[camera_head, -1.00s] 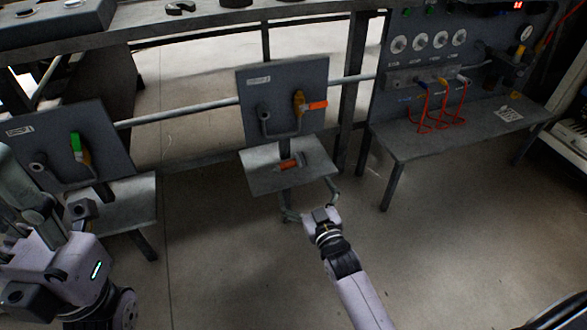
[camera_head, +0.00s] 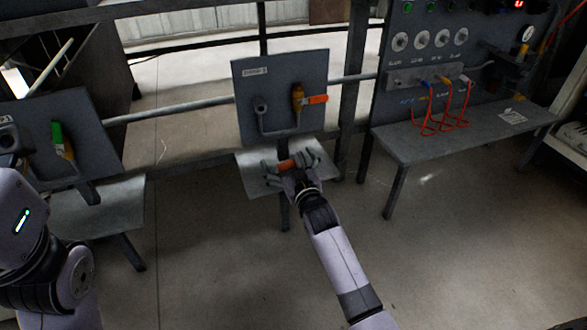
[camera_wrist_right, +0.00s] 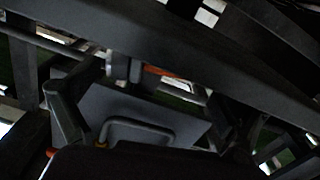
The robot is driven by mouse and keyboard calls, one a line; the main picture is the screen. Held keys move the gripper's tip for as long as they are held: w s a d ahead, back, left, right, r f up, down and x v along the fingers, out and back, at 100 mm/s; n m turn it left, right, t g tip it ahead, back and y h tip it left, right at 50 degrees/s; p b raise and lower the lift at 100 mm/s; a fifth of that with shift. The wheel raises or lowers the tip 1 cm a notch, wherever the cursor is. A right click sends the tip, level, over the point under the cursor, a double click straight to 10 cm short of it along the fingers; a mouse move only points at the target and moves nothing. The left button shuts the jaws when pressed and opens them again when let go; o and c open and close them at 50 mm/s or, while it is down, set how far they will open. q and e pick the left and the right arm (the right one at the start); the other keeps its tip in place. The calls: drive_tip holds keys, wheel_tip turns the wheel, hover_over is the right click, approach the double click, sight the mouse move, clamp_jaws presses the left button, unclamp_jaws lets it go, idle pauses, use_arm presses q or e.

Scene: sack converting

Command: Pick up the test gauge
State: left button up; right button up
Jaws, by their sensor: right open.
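The test gauge (camera_head: 286,164), which I take to be the small orange piece with a dark end, lies on the small grey shelf (camera_head: 252,183) below the middle panel. My right gripper (camera_head: 290,163) is open at the shelf, its fingers on either side of the gauge. The fingers partly hide the gauge's ends, and I cannot tell whether they touch it. In the right wrist view, the gauge's orange part (camera_wrist_right: 158,71) and grey end show between the dark fingers.
The middle panel (camera_head: 280,85), with a yellow valve with an orange handle (camera_head: 316,99), stands just behind the shelf. A left panel (camera_head: 80,150) has a green-handled valve. A bench (camera_head: 450,140) with red cables stands right. Floor in front is clear.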

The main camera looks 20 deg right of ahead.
drive_tip(key=shift+w, duration=0.15)
drive_tip(key=shift+c, duration=0.3)
drive_tip(key=c, duration=1)
drive_tip(key=shift+r, duration=0.1)
drive_tip(key=shift+c, duration=0.2)
